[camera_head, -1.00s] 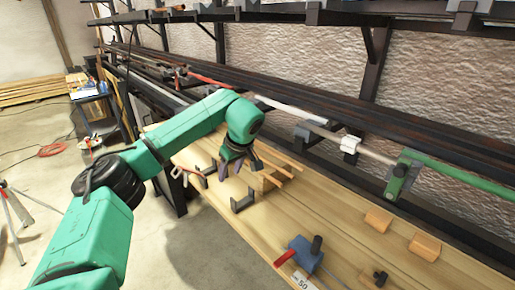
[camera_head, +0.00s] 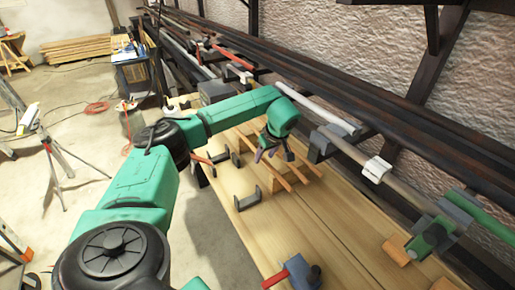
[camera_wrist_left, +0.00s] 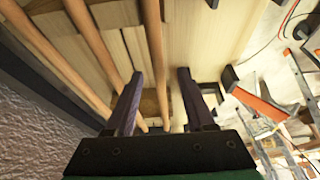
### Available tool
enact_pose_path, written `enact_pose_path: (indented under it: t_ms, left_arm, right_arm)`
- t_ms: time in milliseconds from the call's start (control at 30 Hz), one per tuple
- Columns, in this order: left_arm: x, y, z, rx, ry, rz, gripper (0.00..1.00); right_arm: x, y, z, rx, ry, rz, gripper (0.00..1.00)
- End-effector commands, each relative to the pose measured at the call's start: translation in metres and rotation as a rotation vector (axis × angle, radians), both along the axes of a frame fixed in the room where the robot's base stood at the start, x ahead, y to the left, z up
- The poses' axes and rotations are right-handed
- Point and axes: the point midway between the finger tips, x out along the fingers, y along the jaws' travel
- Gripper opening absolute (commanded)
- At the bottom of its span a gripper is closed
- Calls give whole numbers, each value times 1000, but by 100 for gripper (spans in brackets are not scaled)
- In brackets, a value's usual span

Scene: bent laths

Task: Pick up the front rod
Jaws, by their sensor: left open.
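Several thin wooden rods lie side by side over the bench. The front rod (camera_head: 281,179) shows below my left gripper (camera_head: 274,154) in the head view. In the left wrist view the front rod (camera_wrist_left: 153,40) runs down the picture between the two purple fingers of my left gripper (camera_wrist_left: 160,76). The fingers are spread, with a gap to the rod on the right. A second rod (camera_wrist_left: 97,45) runs to its left, passing behind the left finger. Whether the fingertips reach down to the rod's height is hard to tell. My right gripper is not in view.
A dark U-shaped bracket (camera_head: 247,197) stands on the wooden bench (camera_head: 292,228) nearby. A blue clamp (camera_head: 300,272) with a red handle is at the near end. A rack of dark bars (camera_head: 330,95) runs along the wall behind.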

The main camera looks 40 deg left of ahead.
Motion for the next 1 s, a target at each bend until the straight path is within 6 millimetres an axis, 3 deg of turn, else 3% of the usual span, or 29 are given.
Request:
enact_pose_path:
  t_ms: [200, 233, 367, 767, 1000]
  left_arm:
    - [1, 1, -5, 0, -2, -1, 54]
    - [1, 1, -5, 0, -2, -1, 50]
    - [1, 1, -5, 0, -2, -1, 1]
    - [1, 2, 2, 0, -3, -1, 0]
    - [2, 1, 59, 1, -7, 0, 0]
  right_arm:
    - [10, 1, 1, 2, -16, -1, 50]
    - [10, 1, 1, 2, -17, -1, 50]
    - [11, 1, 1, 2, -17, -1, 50]
    - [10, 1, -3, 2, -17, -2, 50]
    - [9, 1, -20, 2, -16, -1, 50]
